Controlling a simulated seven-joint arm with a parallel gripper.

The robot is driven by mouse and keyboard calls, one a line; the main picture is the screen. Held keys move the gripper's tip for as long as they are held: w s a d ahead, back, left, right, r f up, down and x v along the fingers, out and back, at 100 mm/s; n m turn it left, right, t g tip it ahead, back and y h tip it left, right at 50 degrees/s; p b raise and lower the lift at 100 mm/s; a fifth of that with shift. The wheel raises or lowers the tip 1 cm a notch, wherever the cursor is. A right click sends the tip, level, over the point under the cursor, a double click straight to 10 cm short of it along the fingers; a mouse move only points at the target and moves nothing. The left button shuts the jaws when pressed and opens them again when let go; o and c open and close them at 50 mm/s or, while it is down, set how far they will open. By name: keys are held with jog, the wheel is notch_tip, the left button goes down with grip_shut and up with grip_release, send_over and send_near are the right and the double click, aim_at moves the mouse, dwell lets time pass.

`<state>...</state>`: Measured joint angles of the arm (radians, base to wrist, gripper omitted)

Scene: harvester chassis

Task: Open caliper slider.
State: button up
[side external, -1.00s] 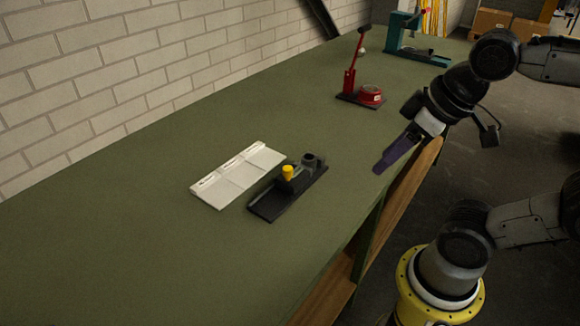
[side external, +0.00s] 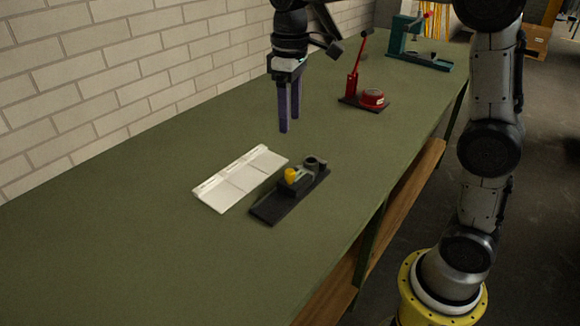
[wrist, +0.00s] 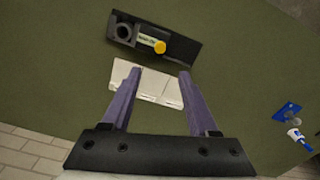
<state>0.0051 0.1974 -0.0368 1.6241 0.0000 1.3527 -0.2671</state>
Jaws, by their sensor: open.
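The caliper slider (side external: 291,193) is a black rail-like base with a grey round part at one end and a yellow knob (side external: 291,175) near its middle. It lies on the green bench beside the white panel. In the wrist view the slider (wrist: 185,50) is at the top, with the yellow knob (wrist: 160,47) facing the camera and a pale label beside it. My gripper (side external: 289,124) points down above the bench, behind the white panel, apart from the slider. Its two purple fingers are open and empty; they also show in the wrist view (wrist: 160,72).
A white segmented panel (side external: 240,180) lies just left of the slider. A red lever device (side external: 370,98) and a teal press-like tool (side external: 420,58) stand farther back. A blue item (wrist: 287,112) shows at the wrist view's right. A brick wall borders the bench; the front left is clear.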

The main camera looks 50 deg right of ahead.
aim_at(290, 171)
notch_tip(290, 171, down, 14)
dwell(0.6)
grip_shut()
jog(key=shift+r, duration=0.1)
dwell(1.2)
